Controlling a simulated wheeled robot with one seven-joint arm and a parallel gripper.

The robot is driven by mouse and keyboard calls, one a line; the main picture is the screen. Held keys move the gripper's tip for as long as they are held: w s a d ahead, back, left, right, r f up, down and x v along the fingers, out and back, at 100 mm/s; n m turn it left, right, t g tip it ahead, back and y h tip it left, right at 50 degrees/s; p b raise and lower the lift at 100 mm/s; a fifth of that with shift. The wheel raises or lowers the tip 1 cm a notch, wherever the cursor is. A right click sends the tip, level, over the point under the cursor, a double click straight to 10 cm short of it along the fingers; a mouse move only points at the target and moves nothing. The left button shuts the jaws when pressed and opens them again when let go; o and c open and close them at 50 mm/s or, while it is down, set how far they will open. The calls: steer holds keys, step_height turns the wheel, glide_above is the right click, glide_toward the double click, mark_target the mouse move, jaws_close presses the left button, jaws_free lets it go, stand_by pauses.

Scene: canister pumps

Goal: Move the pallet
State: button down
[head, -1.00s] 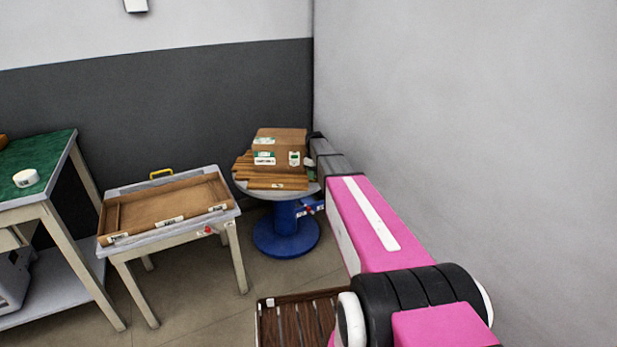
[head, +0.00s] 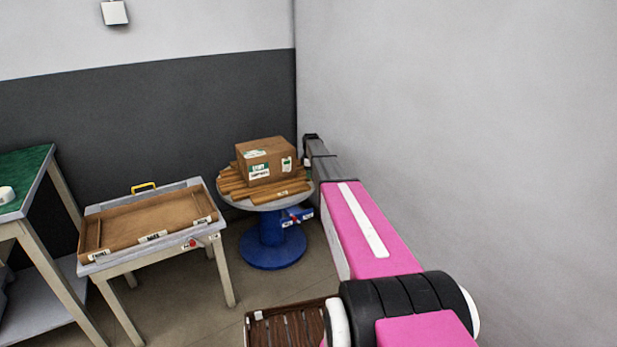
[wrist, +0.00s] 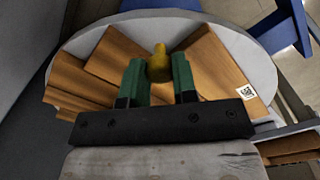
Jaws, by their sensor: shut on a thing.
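A dark brown slatted wooden piece (head: 286,326), which looks like a pallet, shows at the bottom of the head view, partly hidden by my arm. Brown wooden boards (head: 238,187) lie on a round grey top on a blue pedestal (head: 272,245), with a cardboard box (head: 266,160) on them. My gripper (wrist: 158,75) has green fingers in the wrist view. It is shut on a yellow knob-like thing (wrist: 159,62); what this belongs to is unclear. Wooden boards on the round top (wrist: 258,52) show behind the fingers. The gripper is not clear in the head view.
A small table (head: 222,262) with a shallow wooden tray (head: 206,221) and a yellow handle (head: 144,187) stands left of the pedestal. A green-topped bench (head: 30,165) is at far left. A plain wall (head: 480,130) runs along the right. Some floor is open between the table and pedestal.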

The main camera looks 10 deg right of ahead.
steer(key=shift+w+d+n, duration=0.4)
steer(key=shift+w, duration=0.3)
steer(key=c, duration=0.9)
jaws_free()
step_height(320, 180, up, 11)
